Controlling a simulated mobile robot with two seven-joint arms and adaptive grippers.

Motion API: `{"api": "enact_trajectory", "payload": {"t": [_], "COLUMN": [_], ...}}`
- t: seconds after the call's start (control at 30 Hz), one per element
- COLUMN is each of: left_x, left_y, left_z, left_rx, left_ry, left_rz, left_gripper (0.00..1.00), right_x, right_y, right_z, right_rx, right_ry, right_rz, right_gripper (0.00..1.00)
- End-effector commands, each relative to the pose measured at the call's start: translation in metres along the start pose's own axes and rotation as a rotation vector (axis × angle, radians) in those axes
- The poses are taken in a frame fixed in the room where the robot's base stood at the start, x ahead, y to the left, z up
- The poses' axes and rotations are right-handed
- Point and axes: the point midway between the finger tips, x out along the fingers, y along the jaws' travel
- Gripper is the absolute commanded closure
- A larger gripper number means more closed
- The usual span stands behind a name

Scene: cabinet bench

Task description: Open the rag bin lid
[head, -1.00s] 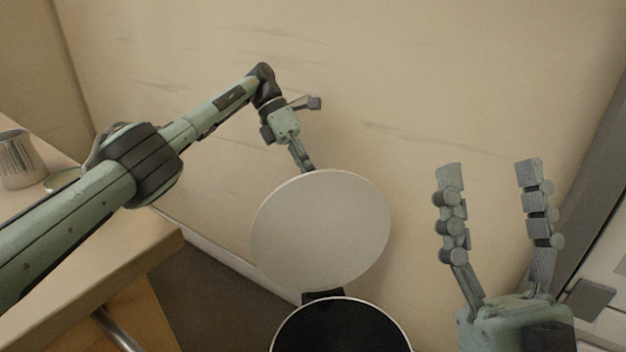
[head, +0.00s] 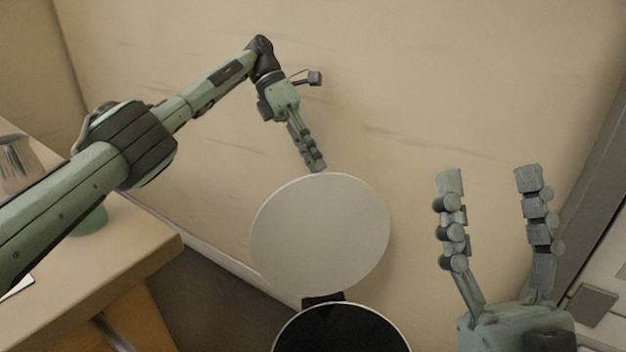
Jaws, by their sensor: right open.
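The rag bin (head: 400,332) stands at the bottom middle of the head view, its round mouth dark inside. Its round pale lid (head: 320,235) stands raised on the black hinge (head: 323,298) at the bin's back, against the beige wall side. My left gripper (head: 316,168) is just above the lid's top edge, its fingers pointing down. It is seen side-on, so I cannot tell whether its fingers are apart. It shows nothing held. My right gripper (head: 489,175) is open and empty to the right of the lid, fingers pointing up.
A wooden bench (head: 130,262) fills the left side, with a metal cup (head: 17,165) and a green item (head: 92,221) on it. A beige wall (head: 400,80) rises behind the bin. A grey-edged cabinet (head: 603,250) stands at the right.

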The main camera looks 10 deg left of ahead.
Motion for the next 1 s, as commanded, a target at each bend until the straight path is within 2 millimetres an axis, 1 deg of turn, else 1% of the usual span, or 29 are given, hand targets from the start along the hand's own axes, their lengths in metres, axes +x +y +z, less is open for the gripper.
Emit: {"api": "enact_trajectory", "payload": {"t": [0.03, 0.1, 0.2, 0.57, 0.67, 0.77, 0.87, 0.9, 0.97, 1.0], "left_x": [-0.007, -0.013, -0.019, -0.022, -0.024, -0.03, -0.039, -0.043, -0.048, -0.051], "left_y": [-0.005, -0.01, -0.015, -0.017, -0.019, -0.024, -0.03, -0.033, -0.037, -0.04], "left_z": [0.003, 0.006, 0.008, 0.009, 0.01, 0.012, 0.016, 0.018, 0.02, 0.021], "left_rx": [0.0, -0.002, -0.002, -0.002, -0.002, -0.002, -0.002, -0.002, -0.002, -0.002], "left_ry": [0.0, 0.0, 0.002, 0.002, 0.002, 0.002, 0.002, 0.002, 0.002, 0.002], "left_rz": [0.002, 0.002, 0.0, 0.0, 0.0, 0.0, 0.0, 0.0, 0.0, 0.0], "left_gripper": [0.68, 0.68, 0.68, 0.68, 0.68, 0.68, 0.68, 0.68, 0.68, 0.68], "right_x": [0.0, 0.0, 0.0, 0.0, 0.002, 0.003, -0.003, -0.009, -0.022, -0.033], "right_y": [0.0, 0.0, 0.0, 0.0, 0.001, 0.006, 0.016, 0.022, 0.031, 0.038], "right_z": [0.0, 0.0, 0.0, 0.001, 0.006, 0.026, 0.06, 0.075, 0.098, 0.112], "right_rx": [0.0, 0.0, 0.0, -0.001, -0.006, -0.023, -0.052, -0.066, -0.086, -0.1], "right_ry": [0.0, 0.0, 0.0, -0.001, -0.034, -0.146, -0.336, -0.427, -0.565, -0.657], "right_rz": [0.0, 0.0, -0.001, -0.001, 0.0, 0.004, 0.013, 0.02, 0.031, 0.041], "right_gripper": [0.37, 0.37, 0.37, 0.37, 0.37, 0.37, 0.37, 0.37, 0.37, 0.37]}}
